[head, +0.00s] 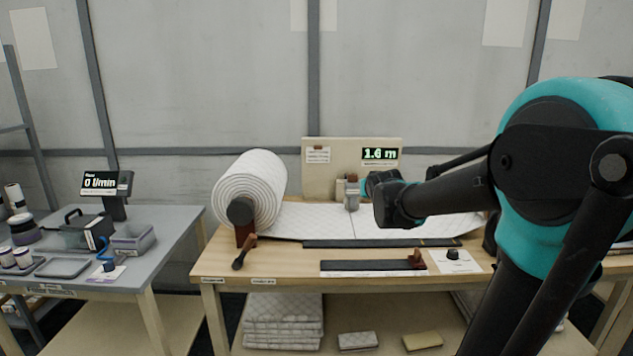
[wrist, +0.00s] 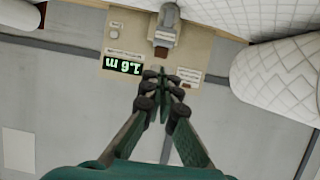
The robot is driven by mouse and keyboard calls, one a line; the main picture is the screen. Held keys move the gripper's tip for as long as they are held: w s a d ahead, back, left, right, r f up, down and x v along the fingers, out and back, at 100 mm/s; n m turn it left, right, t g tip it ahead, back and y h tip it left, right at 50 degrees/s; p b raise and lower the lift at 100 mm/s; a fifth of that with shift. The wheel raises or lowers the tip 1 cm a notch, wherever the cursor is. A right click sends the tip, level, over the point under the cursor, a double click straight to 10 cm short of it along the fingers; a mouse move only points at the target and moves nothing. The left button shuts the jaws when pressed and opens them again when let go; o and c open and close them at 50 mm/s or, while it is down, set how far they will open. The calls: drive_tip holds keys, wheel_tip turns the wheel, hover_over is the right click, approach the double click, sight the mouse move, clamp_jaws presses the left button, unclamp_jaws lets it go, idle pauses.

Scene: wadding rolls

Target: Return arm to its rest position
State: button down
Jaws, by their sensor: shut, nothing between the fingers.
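My arm enters the head view from the right and reaches left over the wooden bench (head: 228,268). Its dark and teal far end stands in front of the sheet, below the display; no fingertips can be made out there. In the wrist view my gripper (wrist: 163,84) points ahead with its green and black fingers drawn together, shut and empty. Beyond the fingertips, upside down, is the board (wrist: 195,52) with the display (wrist: 122,64) reading 1.6 m. The fingers look apart from everything.
A large quilted wadding roll (head: 262,187) sits at the bench's left, its sheet (head: 305,219) spread rightward. A dark bar (head: 365,266) and a knob (head: 452,254) lie near the front edge. A grey side table (head: 165,228) with a second display (head: 100,184) stands left.

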drive_tip(key=s+d+f+g, duration=0.1)
drive_tip(key=s+f+g, duration=0.3)
drive_tip(key=s+f, duration=0.9)
drive_tip(key=s+d+f+g, duration=0.1)
drive_tip(key=s+f+g, duration=0.4)
drive_tip(key=s+f, duration=0.8)
drive_tip(key=s, duration=0.6)
drive_tip(key=shift+s+d, duration=0.35)
drive_tip(key=shift+d, duration=0.05)
drive_tip(key=shift+r, duration=0.1)
